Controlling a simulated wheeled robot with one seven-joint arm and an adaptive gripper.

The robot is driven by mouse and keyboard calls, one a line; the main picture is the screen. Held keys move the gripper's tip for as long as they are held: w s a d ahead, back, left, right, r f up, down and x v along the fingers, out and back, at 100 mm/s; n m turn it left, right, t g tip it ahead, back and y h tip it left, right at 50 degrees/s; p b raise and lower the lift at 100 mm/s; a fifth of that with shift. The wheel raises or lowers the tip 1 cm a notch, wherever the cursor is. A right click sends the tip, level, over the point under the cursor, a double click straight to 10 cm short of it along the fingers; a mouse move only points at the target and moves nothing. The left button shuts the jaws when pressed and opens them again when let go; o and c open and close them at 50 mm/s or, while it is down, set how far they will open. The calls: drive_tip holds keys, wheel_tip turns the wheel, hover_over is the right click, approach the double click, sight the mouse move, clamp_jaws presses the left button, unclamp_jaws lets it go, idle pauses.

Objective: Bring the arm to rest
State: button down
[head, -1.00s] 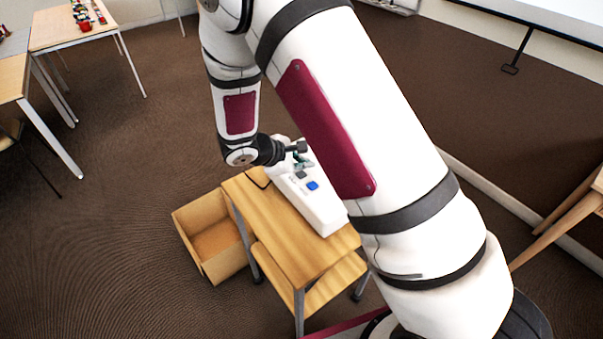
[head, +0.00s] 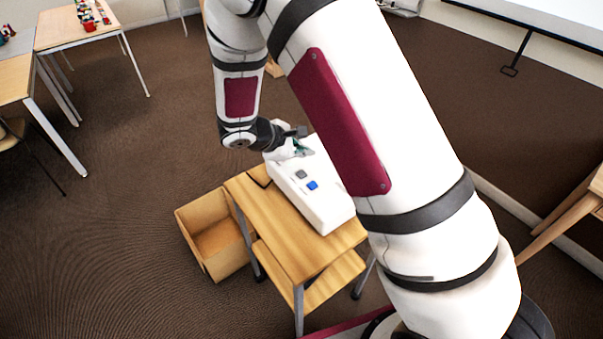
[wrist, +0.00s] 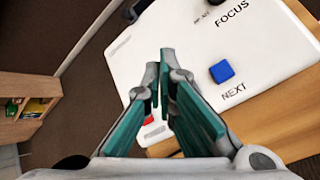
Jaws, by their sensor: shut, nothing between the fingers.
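My gripper (head: 301,149) is over the far end of a white box-shaped device (head: 318,207) on a small wooden table (head: 258,203). In the wrist view my gripper (wrist: 165,75) shows its green finger pads close together, with nothing between them. The white device (wrist: 175,40) lies beneath the fingers there, with a blue button (wrist: 221,71) beside the word NEXT and the word FOCUS farther up. A red patch (wrist: 148,120) on the device is partly hidden by the fingers. In the head view the blue button (head: 312,185) and a grey button (head: 301,174) show.
An open wooden box (head: 212,238) stands on the floor left of the small table. Desks with coloured blocks (head: 90,14) are at the far left. Another wooden table (head: 570,212) is at the right edge. A low shelf (wrist: 25,105) shows in the wrist view. Brown floor lies open between.

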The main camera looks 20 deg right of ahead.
idle(0.3)
drive_tip(key=s+d+r+m+g+y, duration=0.1)
drive_tip(key=s+d+r+m+y, duration=0.1)
drive_tip(key=s+r+m, duration=0.5)
drive_tip(key=s+d+r+m+y, duration=0.15)
drive_tip(key=s+r, duration=0.45)
drive_tip(key=r, duration=0.6)
drive_tip(key=s+a+r+m+t+y, duration=0.1)
drive_tip(key=s+r, duration=0.3)
drive_tip(key=s, duration=0.4)
drive_tip(key=s+a+r+m+t+y, duration=0.1)
drive_tip(key=s+r+m+y, duration=0.3)
drive_tip(key=s, duration=0.4)
drive_tip(key=shift+a+r+t, duration=0.2)
drive_tip(key=shift+a+t, duration=0.2)
drive_tip(key=shift+a, duration=0.4)
